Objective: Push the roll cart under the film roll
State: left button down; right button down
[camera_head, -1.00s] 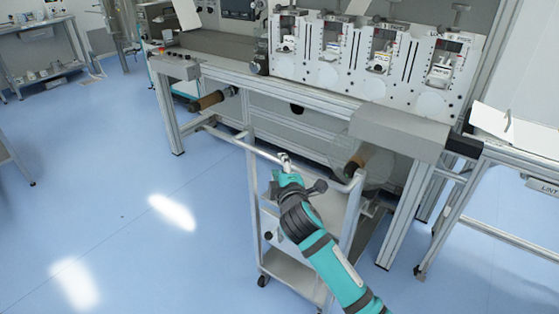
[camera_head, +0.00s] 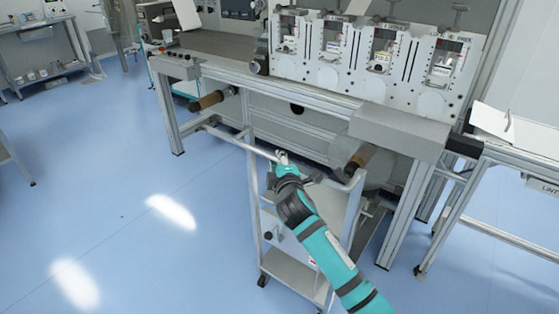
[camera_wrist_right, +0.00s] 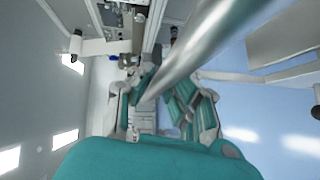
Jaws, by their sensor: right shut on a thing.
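The roll cart (camera_head: 288,268) is a silver frame on casters with shelves and a top handle bar. It stands in front of the machine. My right gripper (camera_head: 282,157) is shut on the handle bar, near its middle. In the right wrist view the bar (camera_wrist_right: 200,52) runs diagonally up from between the fingers. The film roll (camera_head: 378,169) is a pale, translucent roll on a brown core (camera_head: 358,160), low on the machine's front, behind the cart's right side. The cart frame partly hides it. My left gripper is not in view.
The machine's frame leg (camera_head: 405,215) stands right of the cart. Another brown core (camera_head: 208,101) sticks out at the machine's left. A side table (camera_head: 500,150) stands at the right. The blue floor (camera_head: 120,200) is clear to the left and front.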

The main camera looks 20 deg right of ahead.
jog(key=shift+r, duration=0.15)
jog(key=shift+w+d+p, duration=0.45)
jog(key=shift+w+d, duration=0.25)
jog(key=shift+d, duration=0.1)
jog(key=c, duration=1.3)
grip_release()
jog(key=shift+s, duration=0.15)
jog(key=s, duration=0.4)
jog(key=s+a+r, duration=0.1)
jog(key=s, duration=0.6)
jog(key=shift+s+a+r, duration=0.2)
jog(key=shift+s+r, duration=0.1)
jog(key=shift+s, duration=0.1)
